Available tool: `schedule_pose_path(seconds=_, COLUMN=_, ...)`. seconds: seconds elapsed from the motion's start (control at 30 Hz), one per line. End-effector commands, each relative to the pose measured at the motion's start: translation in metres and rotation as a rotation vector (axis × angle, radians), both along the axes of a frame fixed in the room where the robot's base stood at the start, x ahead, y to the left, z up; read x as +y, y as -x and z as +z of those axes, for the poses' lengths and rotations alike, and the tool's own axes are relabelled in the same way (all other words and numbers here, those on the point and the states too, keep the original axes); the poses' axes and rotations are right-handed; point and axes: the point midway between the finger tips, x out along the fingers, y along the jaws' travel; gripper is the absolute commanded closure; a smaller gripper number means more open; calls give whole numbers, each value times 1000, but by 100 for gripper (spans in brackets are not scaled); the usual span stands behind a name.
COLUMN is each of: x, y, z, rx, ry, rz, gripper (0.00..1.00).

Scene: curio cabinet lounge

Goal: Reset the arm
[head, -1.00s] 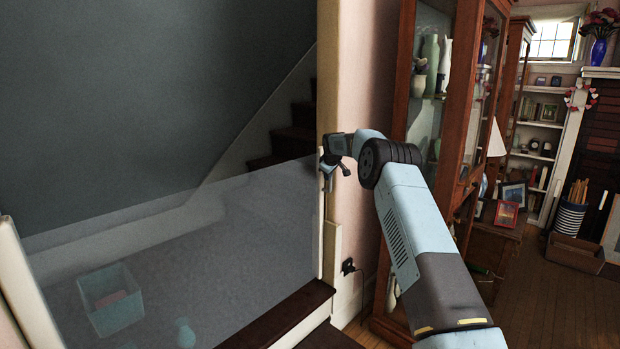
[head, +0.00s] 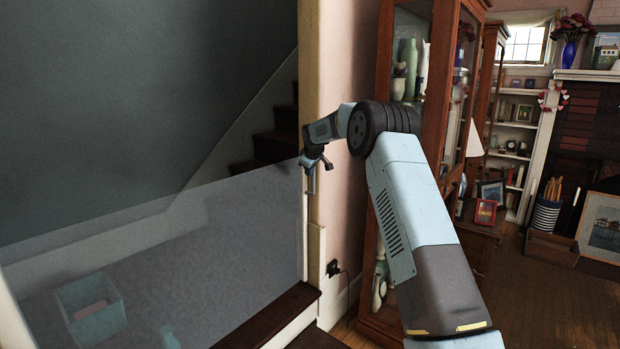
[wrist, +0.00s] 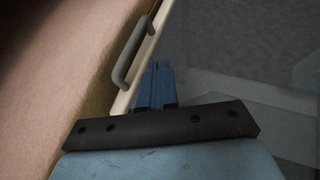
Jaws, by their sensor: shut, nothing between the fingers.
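My gripper (head: 318,164) is at the end of my raised, bent arm in the head view, beside the right-hand post of a translucent panel. In the wrist view the gripper's blue fingers (wrist: 155,85) are together with nothing between them. A grey handle (wrist: 132,52) on the pale post edge shows just left of the fingers in the wrist view. I cannot tell whether the gripper touches it. The translucent panel (head: 240,235) stands across the opening in front of the stairs.
A teal box (head: 92,312) shows through the panel at lower left. Framed pictures (head: 486,212) stand on a low table. Wooden floor (head: 560,310) is open at lower right.

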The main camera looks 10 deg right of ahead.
Motion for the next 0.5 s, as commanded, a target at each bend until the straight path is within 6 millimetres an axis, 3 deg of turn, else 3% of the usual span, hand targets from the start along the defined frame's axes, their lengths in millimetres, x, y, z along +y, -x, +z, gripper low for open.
schedule_pose_path(seconds=0.37, x=0, y=21, z=27, rx=0, ry=-2, rz=-5, gripper=100)
schedule_pose_path(seconds=0.5, x=-1, y=44, z=52, rx=5, ry=-11, rz=-27, gripper=100)
